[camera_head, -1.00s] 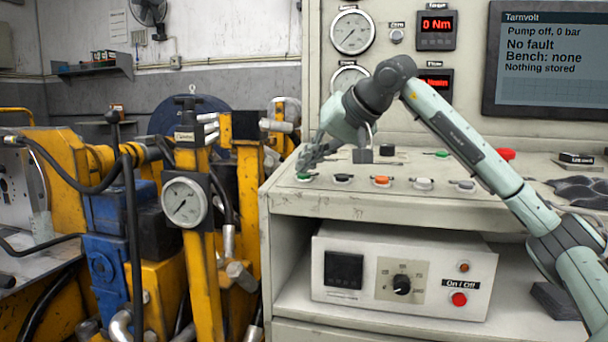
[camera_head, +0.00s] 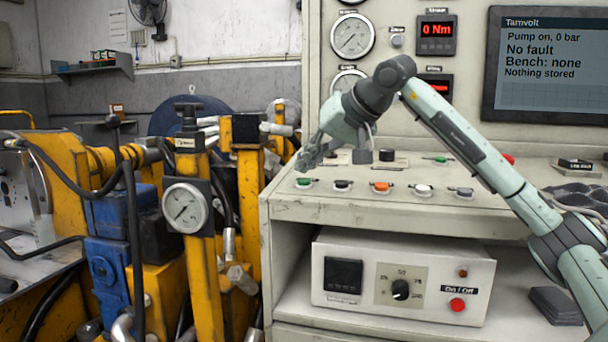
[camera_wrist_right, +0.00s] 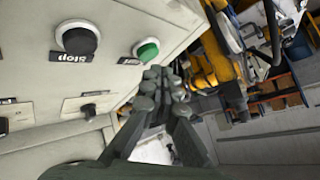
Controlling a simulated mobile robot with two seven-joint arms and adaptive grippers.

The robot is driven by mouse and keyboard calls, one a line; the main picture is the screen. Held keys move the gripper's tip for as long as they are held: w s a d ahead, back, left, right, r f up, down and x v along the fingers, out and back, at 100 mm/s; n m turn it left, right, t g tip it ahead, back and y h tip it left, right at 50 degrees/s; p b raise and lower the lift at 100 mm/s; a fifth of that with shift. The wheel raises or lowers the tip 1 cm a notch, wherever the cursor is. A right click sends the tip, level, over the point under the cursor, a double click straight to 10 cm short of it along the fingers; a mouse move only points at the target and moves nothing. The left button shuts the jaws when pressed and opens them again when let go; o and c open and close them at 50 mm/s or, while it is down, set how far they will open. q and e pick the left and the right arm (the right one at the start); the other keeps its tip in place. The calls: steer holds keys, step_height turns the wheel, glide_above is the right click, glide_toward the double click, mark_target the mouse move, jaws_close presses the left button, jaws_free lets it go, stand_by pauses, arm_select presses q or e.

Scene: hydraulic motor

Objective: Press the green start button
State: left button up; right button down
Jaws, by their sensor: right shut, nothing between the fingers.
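The green button (camera_head: 304,183) is at the left end of the row on the console's sloped front. In the right wrist view the green button (camera_wrist_right: 148,50) sits beside a black button (camera_wrist_right: 77,38) labelled "Stop". My right gripper (camera_head: 308,162) is shut and empty, pointing down just above the green button, apart from it. In the right wrist view its closed fingertips (camera_wrist_right: 160,80) lie just below the green button in the picture. The screen (camera_head: 548,60) reads "Pump on, 0 bar" and "No fault". My left gripper is not in view.
Black, orange (camera_head: 381,187), white and grey controls continue the row to the right. Another green control (camera_head: 441,160) and a red button (camera_head: 508,159) are farther back. Yellow machinery with a gauge (camera_head: 185,205) stands left of the console. A control box (camera_head: 400,275) sits on the shelf below.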

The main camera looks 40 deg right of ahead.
steer(key=r+p, duration=0.4)
steer(key=p, duration=0.1)
steer(key=shift+s+a+r, duration=0.25)
steer(key=shift+a+r, duration=0.05)
steer(key=shift+r, duration=0.1)
stand_by(0.8)
